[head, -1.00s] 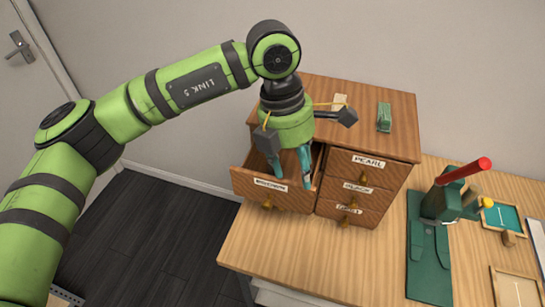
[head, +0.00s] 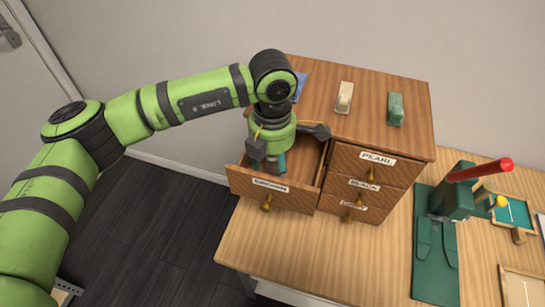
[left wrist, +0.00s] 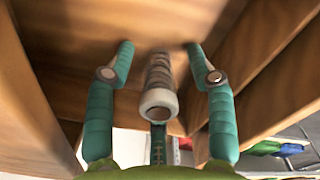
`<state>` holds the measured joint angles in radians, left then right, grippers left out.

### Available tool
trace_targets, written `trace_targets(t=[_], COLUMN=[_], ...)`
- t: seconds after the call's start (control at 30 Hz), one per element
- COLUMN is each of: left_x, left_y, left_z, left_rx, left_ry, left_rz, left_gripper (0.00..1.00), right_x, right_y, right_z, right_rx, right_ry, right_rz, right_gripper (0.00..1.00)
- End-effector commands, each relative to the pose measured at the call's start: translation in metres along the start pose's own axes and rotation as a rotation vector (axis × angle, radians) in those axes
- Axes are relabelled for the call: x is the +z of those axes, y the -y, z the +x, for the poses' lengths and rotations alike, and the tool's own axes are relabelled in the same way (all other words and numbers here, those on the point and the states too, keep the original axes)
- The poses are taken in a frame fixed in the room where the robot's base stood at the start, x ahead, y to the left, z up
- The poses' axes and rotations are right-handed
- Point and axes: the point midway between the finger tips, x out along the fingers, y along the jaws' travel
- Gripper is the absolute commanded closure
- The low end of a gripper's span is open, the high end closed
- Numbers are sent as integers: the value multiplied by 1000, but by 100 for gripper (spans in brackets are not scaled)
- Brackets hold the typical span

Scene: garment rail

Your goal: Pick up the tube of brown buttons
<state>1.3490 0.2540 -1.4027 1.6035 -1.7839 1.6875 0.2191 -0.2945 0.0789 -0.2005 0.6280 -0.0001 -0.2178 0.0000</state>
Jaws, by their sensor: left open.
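The tube of brown buttons (left wrist: 159,76) shows in the left wrist view, a ribbed brownish-grey cylinder with a pale ring at its near end. It lies in the open wooden drawer (head: 262,200). My left gripper (left wrist: 160,50) is open, with one teal finger on each side of the tube and a visible gap on both sides. In the head view the left gripper (head: 269,168) reaches down into the drawer and hides the tube. The drawer's label is too blurred to read. My right gripper is not in view.
The drawer walls stand close around the left gripper. Closed drawers (head: 363,184), the top one labelled PEARL, are just right. A cream block (head: 344,97) and a green block (head: 395,108) sit on the cabinet top. A green press with a red handle (head: 480,169) stands on the table.

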Motion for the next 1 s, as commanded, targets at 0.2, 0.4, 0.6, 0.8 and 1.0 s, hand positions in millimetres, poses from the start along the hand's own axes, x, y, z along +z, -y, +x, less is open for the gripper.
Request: trace_targets(t=[0.2,0.4,0.6,0.8,1.0], left_x=[0,0,0,1,2], left_y=[0,0,0,0,-1], left_z=[0,0,0,-6,-34], left_rx=[0,-1,-1,0,4], left_ry=[0,0,1,3,6], left_rz=[0,0,0,-1,0], left_gripper=[65,100,100,100,100], right_x=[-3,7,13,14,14], right_y=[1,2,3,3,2], right_z=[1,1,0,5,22], right_rx=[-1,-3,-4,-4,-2], right_ry=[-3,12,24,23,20], right_rz=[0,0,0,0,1], right_gripper=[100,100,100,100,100])
